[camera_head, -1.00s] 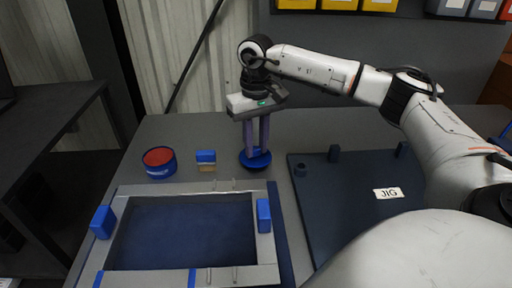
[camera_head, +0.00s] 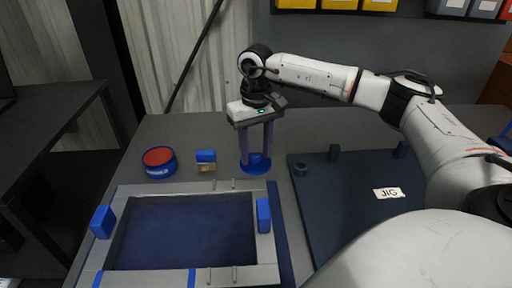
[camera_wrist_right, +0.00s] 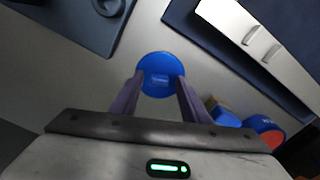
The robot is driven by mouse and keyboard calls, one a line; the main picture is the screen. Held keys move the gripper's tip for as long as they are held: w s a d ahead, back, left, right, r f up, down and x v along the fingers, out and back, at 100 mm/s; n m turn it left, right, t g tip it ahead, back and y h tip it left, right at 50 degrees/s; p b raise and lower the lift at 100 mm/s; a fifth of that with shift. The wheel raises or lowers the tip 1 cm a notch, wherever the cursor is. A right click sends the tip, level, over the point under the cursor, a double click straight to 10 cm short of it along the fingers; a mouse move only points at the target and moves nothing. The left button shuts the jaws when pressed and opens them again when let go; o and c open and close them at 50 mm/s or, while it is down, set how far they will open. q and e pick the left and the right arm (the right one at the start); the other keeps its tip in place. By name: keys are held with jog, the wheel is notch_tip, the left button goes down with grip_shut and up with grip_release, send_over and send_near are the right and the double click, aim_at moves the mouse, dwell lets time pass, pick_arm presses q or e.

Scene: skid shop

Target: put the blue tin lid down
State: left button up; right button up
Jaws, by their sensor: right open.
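The blue tin lid (camera_head: 256,168) lies flat on the grey table, behind the right rear corner of the frame. It also shows as a blue disc in the right wrist view (camera_wrist_right: 160,68). My right gripper (camera_head: 257,160) points down over the lid with its purple fingers apart, one on each side of the lid's raised middle. In the right wrist view the fingertips (camera_wrist_right: 160,77) stand open at the lid, with gaps beside its knob. My left gripper is not in view.
A blue tin with red contents (camera_head: 159,171) and a blue-topped brush or block (camera_head: 206,167) stand left of the lid. A grey frame (camera_head: 268,246) with blue blocks lies in front. A dark JIG board (camera_head: 350,225) lies to the right.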

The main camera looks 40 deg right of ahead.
aim_at(256, 156)
notch_tip(256, 156, up, 12)
jog(key=shift+p, duration=0.35)
dwell(0.5)
